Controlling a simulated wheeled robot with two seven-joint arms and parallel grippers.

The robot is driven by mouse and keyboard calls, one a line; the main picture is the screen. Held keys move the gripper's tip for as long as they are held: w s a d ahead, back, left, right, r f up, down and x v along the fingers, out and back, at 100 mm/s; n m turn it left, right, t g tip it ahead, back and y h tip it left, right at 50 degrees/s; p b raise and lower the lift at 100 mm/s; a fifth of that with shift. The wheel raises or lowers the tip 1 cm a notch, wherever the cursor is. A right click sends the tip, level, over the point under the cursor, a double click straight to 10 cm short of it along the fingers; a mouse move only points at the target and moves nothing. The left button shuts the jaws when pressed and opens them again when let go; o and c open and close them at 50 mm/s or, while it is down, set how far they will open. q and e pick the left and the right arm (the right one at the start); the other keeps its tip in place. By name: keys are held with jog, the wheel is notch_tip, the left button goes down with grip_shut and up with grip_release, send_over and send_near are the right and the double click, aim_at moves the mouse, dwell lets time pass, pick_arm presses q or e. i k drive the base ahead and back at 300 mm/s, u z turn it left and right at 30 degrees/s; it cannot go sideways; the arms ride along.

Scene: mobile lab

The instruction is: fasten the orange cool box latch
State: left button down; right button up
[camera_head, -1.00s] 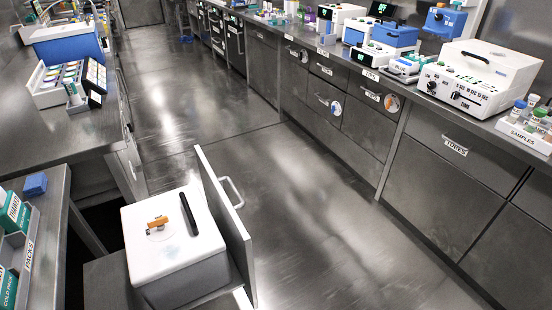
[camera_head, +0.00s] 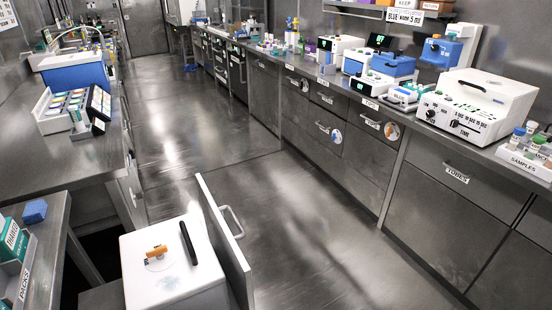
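The cool box is a grey box with a white lid (camera_head: 165,285), low at the bottom left of the head view, inside an open drawer. Its lid is down. The orange latch (camera_head: 156,251) sits on a round white plate on the lid and lies roughly crosswise, pointing a little up to the right. A black handle bar (camera_head: 188,243) lies on the lid to the right of the latch. The lower part of the box is cut off by the frame's edge. Neither of my grippers is in view.
The open drawer's front panel (camera_head: 222,240) with its handle (camera_head: 232,221) stands just right of the box. A left bench (camera_head: 85,155) holds racks and a blue box. A right counter holds lab devices. The floor aisle (camera_head: 300,220) between is clear.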

aim_at(158, 253)
jog(key=z, duration=0.75)
jog(key=i, duration=0.45)
jog(key=u, duration=1.6)
